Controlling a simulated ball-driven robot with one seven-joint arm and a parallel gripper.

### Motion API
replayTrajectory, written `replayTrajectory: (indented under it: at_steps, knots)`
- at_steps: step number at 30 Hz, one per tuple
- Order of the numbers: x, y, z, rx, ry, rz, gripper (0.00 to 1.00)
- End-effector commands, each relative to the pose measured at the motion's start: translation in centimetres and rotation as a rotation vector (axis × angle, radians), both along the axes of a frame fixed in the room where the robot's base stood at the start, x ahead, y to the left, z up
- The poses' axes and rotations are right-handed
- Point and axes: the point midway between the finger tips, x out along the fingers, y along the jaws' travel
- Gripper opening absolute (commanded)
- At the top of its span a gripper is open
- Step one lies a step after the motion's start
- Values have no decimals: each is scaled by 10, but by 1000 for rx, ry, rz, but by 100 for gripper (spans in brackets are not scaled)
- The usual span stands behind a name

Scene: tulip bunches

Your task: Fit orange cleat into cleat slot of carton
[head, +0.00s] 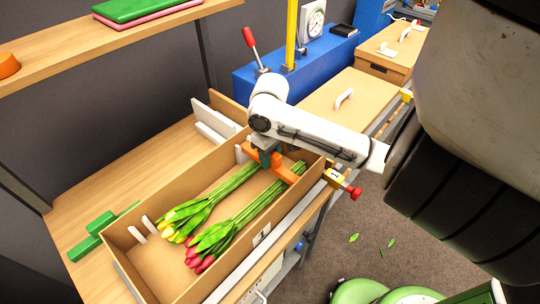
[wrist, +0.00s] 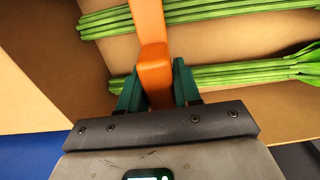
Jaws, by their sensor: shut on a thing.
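My gripper (head: 266,156) is shut on the orange cleat (head: 284,173), an orange bar, over the right end of the open cardboard carton (head: 170,262). In the wrist view the teal fingers of my gripper (wrist: 157,88) clasp the orange cleat (wrist: 152,50) from both sides. The cleat lies across the stems of the yellow tulip bunch (head: 215,195) and red tulip bunch (head: 240,219). A white slot piece (head: 241,154) shows at the carton's back wall near the cleat, and another (head: 334,178) at the front wall. Whether the cleat touches stems or slots I cannot tell.
Two white slot pieces (head: 137,235) stand at the carton's left part. Green bars (head: 100,223) lie left of it on the wooden bench (head: 120,170). A red-knobbed clamp (head: 353,191) sits at the front right. A closed carton (head: 345,100) stands behind to the right.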

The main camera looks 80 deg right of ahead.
Motion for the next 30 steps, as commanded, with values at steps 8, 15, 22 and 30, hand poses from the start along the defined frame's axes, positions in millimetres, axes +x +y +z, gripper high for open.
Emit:
replayTrajectory:
  at_steps: [8, 15, 22, 30]
  knots:
    - [0, 0, -2, 0, 0, 0, 40]
    - [0, 0, -2, 0, 0, 0, 58]
    - [0, 0, 0, 0, 0, 0, 58]
    - [1, 0, 37, -3, -3, 2, 58]
